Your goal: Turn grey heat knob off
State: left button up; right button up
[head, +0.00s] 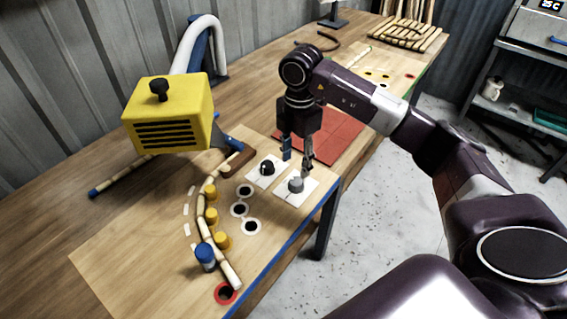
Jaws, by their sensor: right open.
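The grey heat knob (296,185) sits on a white plate (290,195) near the front edge of the wooden board. A black knob (267,168) sits on another white plate just to its left and behind it. My right gripper (298,160) points down above and between the two knobs, with its fingers apart and nothing between them. One fingertip is close to the grey knob; I cannot tell whether it touches. My left gripper is out of view.
A yellow heater box (168,112) with a white hose stands at left. A bent rattan rod (212,235) lies among yellow pegs and a blue-topped peg (205,256). A red mat (335,138) lies behind my gripper. Black-centred white rings (239,209) are beside the plates.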

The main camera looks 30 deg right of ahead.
aim_at(296, 181)
jog(key=shift+w+d, duration=0.15)
jog(key=shift+w, duration=0.2)
jog(key=shift+f, duration=0.2)
jog(key=f, duration=0.1)
jog(key=s+f+p, duration=0.1)
jog(key=f, duration=0.1)
jog(key=shift+s+f, duration=0.15)
jog(key=shift+s, duration=0.05)
jog(key=shift+w+f+p, duration=0.2)
jog(key=shift+f+p, duration=0.2)
jog(key=shift+f, duration=0.85)
jog(key=shift+w+f, duration=0.1)
jog(key=shift+f, duration=0.4)
jog(key=c, duration=1.1)
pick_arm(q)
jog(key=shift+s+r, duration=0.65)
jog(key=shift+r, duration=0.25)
